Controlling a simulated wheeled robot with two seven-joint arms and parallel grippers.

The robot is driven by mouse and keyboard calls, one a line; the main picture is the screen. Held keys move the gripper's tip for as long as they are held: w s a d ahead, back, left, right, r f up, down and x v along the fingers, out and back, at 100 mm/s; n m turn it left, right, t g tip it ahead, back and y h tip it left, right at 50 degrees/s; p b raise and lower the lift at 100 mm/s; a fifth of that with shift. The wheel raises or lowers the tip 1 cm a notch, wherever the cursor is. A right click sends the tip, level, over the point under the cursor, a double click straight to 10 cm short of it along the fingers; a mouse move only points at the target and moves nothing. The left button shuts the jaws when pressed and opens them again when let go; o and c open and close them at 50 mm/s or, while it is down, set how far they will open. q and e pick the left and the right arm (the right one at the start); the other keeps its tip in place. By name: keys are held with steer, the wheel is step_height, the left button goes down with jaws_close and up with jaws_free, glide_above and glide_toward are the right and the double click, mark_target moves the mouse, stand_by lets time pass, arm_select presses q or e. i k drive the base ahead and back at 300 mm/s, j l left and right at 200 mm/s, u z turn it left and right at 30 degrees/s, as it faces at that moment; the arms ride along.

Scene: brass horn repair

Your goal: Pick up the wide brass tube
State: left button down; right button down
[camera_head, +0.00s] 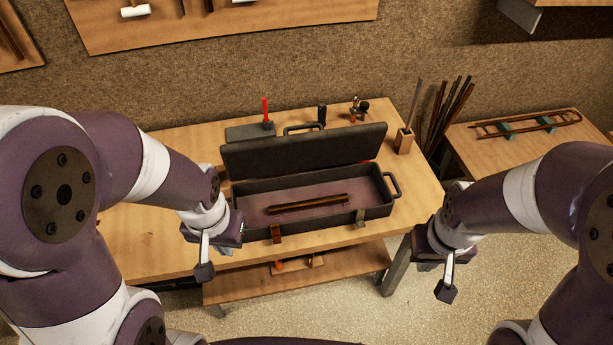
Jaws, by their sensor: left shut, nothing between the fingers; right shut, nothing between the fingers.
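A long, thin brass tube (308,204) lies inside the open dark case (377,213) on the workbench, slightly tilted up to the right; a dark strip runs along it. I cannot tell whether it is one tube or two side by side, nor its width. My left gripper (204,271) is shut and empty, in front of the case's left end. My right gripper (446,291) is shut and empty, right of the bench's front right corner and away from the case.
The case lid (305,149) stands open at the back. A wooden block with a rod (404,141) stands at the bench's right rear. A side table (480,151) holds a long brass slide (527,124). Dark rods (445,113) lean between the tables. The bench left of the case is clear.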

mark_target(339, 198)
steer(key=i+l+u, duration=0.2)
steer(key=l, duration=0.35)
steer(key=i+l+u, duration=0.15)
steer(key=l, duration=0.4)
steer(key=i+l+u, duration=0.2)
steer(key=l, duration=0.35)
steer(key=l+u, duration=0.2)
steer(key=l, duration=0.4)
